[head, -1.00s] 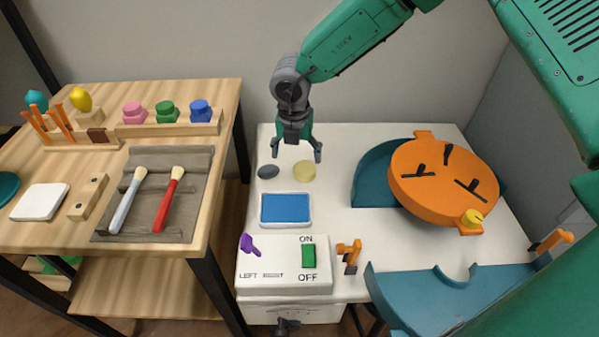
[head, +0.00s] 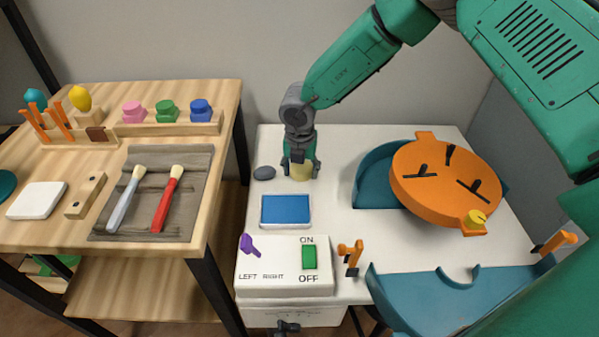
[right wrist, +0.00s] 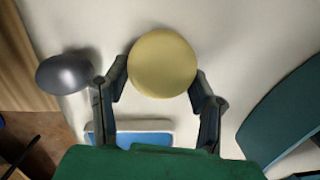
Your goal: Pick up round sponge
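The round sponge (head: 300,173) is pale yellow and sits at the white table's back left part. It also shows as a yellow disc in the right wrist view (right wrist: 162,62). My right gripper (head: 301,170) points down over it. In the right wrist view its two fingers (right wrist: 160,82) flank the sponge and appear to touch its left and right edges. The gripper looks shut on the sponge, which is at or very near the table surface. My left gripper is not in view.
A dark grey oval piece (head: 264,173) lies just left of the sponge. A blue pad in a white tray (head: 285,210) and a switch box (head: 283,265) lie in front. An orange disc (head: 445,183) with a teal basin stands right. A wooden tool bench (head: 220,190) is left.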

